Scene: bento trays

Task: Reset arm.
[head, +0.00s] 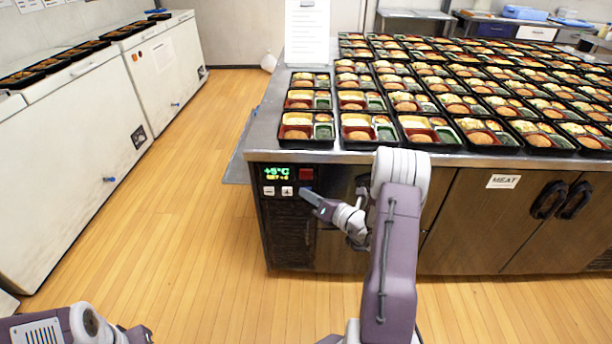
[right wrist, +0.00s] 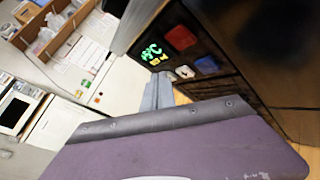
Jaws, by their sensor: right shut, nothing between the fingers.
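My right arm comes up from the bottom middle of the head view. Its gripper (head: 308,196) is shut and empty, just in front of the control panel (head: 289,174) of the steel counter. The panel has a green display, a red button (head: 306,174) and pale minus and plus buttons. In the right wrist view the shut fingers (right wrist: 158,92) point toward the panel (right wrist: 180,57). I cannot tell whether the fingertips touch it. Part of my left arm shows at the bottom left of the head view; its fingers cannot be made out.
The steel counter (head: 262,140) carries many rows of filled bento trays (head: 307,130). Its doors bear a MEAT label (head: 503,181). White chest freezers (head: 75,150) stand along the left, with more trays on top. The wooden floor (head: 190,190) between them is clear.

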